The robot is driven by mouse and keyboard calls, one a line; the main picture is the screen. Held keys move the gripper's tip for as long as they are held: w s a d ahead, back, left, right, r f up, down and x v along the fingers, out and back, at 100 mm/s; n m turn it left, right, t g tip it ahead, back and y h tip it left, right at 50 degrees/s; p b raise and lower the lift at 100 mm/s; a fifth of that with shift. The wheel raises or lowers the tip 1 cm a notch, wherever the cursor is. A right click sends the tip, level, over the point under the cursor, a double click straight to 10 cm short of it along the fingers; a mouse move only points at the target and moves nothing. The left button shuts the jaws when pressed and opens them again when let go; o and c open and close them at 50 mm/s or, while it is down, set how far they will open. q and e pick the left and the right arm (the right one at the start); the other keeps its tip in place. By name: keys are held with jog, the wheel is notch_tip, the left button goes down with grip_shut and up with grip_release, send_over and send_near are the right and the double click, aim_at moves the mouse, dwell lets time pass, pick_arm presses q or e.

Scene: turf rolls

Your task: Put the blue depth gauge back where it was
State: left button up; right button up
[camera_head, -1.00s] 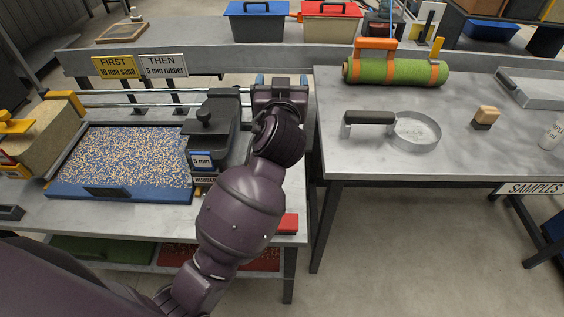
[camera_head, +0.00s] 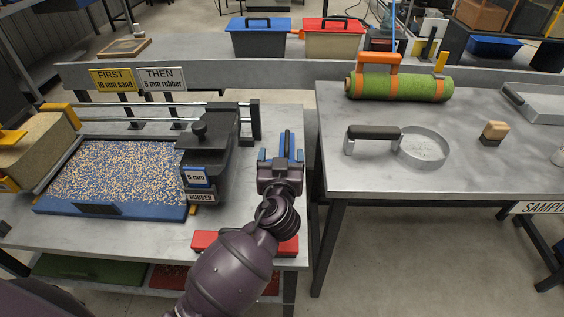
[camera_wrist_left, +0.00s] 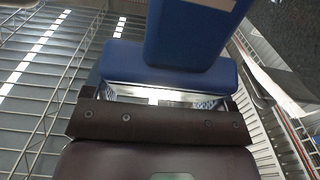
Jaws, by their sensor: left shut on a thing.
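My left gripper (camera_head: 281,156) is over the right part of the left bench, right of the black hopper, and is shut on the blue depth gauge (camera_head: 287,143). The gauge shows as a narrow blue bar standing up between the fingers, pointing away from me. In the left wrist view a blue block (camera_wrist_left: 197,30) rises close to the lens, above a wider blue piece; I cannot tell for certain which part is gauge and which is finger. The gauge's lower end is hidden. My right gripper is not in view.
The black hopper (camera_head: 212,150), labelled 5 mm rubber, stands beside the blue-framed granule tray (camera_head: 110,212). A red piece (camera_head: 204,241) lies at the bench's front edge, partly behind my arm. The right bench holds a turf roll (camera_head: 400,88) and a ring with a handle (camera_head: 425,160).

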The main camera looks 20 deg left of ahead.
pick_arm(q)
jog(key=shift+f, duration=0.8)
jog(key=o, duration=1.3)
jog(key=shift+o, duration=0.2)
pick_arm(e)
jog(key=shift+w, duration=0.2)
pick_arm(q)
jog(key=shift+r, duration=0.15)
